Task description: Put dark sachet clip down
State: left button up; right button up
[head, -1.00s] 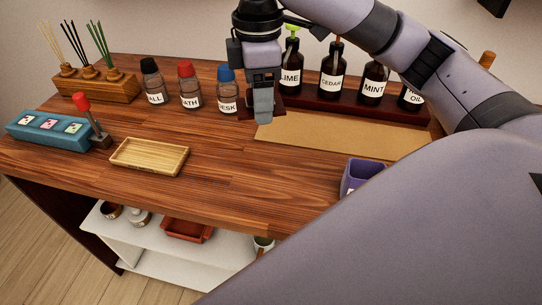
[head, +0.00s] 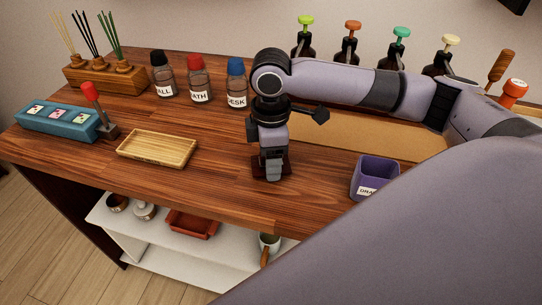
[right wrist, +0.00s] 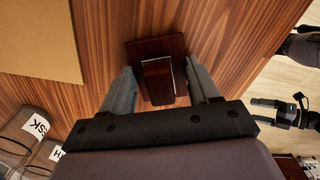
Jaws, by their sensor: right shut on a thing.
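The dark sachet clip (right wrist: 172,47) is a dark red-brown piece with a flat plate and a raised block. My right gripper (right wrist: 160,88) is shut on its block, one finger on each side, in the right wrist view. In the head view the right gripper (head: 272,172) points down over the middle of the wooden table, with a little of the dark clip (head: 286,168) showing beside the fingertips. I cannot tell whether the clip touches the table. A black gripper (right wrist: 285,110), seemingly my left one, shows small at the right of the wrist view; its jaws are unclear.
A tan mat (head: 350,145) lies behind my right gripper. A purple cup (head: 374,178) stands to the right, a bamboo tray (head: 157,149) to the left. Labelled shakers (head: 200,85) stand behind. The wood between tray and gripper is bare.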

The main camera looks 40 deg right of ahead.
jog(key=shift+f, duration=0.1)
jog(key=o, duration=1.3)
notch_tip(320, 180, up, 12)
jog(key=shift+r+p, duration=0.2)
jog(key=shift+p, duration=0.15)
